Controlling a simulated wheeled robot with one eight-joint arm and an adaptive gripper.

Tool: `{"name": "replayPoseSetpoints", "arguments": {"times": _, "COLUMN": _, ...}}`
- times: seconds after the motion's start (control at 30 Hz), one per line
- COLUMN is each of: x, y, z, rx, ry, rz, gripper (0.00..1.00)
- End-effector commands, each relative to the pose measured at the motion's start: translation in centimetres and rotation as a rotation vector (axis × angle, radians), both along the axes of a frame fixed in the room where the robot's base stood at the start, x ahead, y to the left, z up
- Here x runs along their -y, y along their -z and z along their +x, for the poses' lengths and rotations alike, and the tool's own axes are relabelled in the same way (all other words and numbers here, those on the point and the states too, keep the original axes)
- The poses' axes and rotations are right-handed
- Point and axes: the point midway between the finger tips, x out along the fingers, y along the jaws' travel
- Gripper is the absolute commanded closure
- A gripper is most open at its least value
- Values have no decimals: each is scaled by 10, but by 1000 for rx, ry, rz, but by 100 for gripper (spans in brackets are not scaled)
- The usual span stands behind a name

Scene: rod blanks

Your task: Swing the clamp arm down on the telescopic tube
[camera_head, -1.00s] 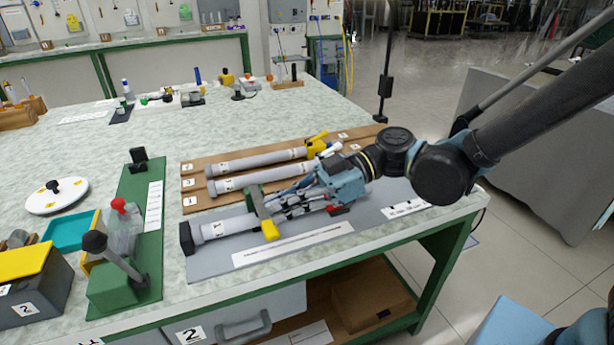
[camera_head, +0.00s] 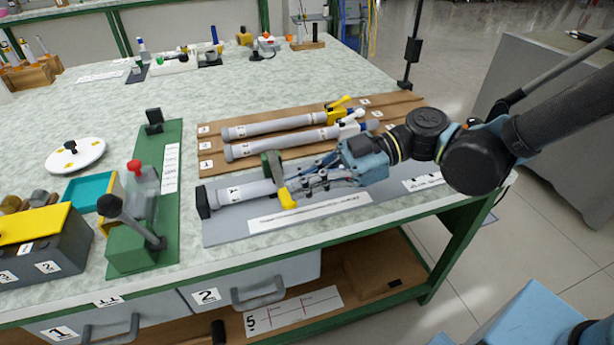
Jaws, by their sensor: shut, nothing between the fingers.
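A grey telescopic tube (camera_head: 239,191) lies on the grey fixture plate (camera_head: 225,232) near the table's front edge, its left end by a black end stop (camera_head: 203,202). The clamp arm, green with a yellow tip (camera_head: 287,199), lies across the tube, its yellow tip toward the front edge. My gripper (camera_head: 295,178) is shut and empty, just right of the clamp arm, low over the plate. Its fingers hide the right part of the tube. I cannot tell whether the fingers touch the clamp arm.
Two more tubes, one with a yellow clamp (camera_head: 338,108) and one with a white end, lie on a brown board (camera_head: 212,161) behind. A green fixture (camera_head: 130,254) with a black-knobbed lever stands left. A yellow-lidded box (camera_head: 40,245) is far left.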

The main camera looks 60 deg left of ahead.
Motion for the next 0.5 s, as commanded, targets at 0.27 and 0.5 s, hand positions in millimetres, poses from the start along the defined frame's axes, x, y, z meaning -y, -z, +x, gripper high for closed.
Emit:
{"name": "replayPoseSetpoints", "arguments": {"times": 0.27, "x": 2, "y": -14, "z": 3, "rx": 9, "ry": 1, "rz": 2, "gripper": 100}}
{"name": "replayPoseSetpoints", "arguments": {"times": 0.5, "x": 4, "y": -43, "z": 15, "rx": 1, "ry": 10, "rz": 2, "gripper": 100}}
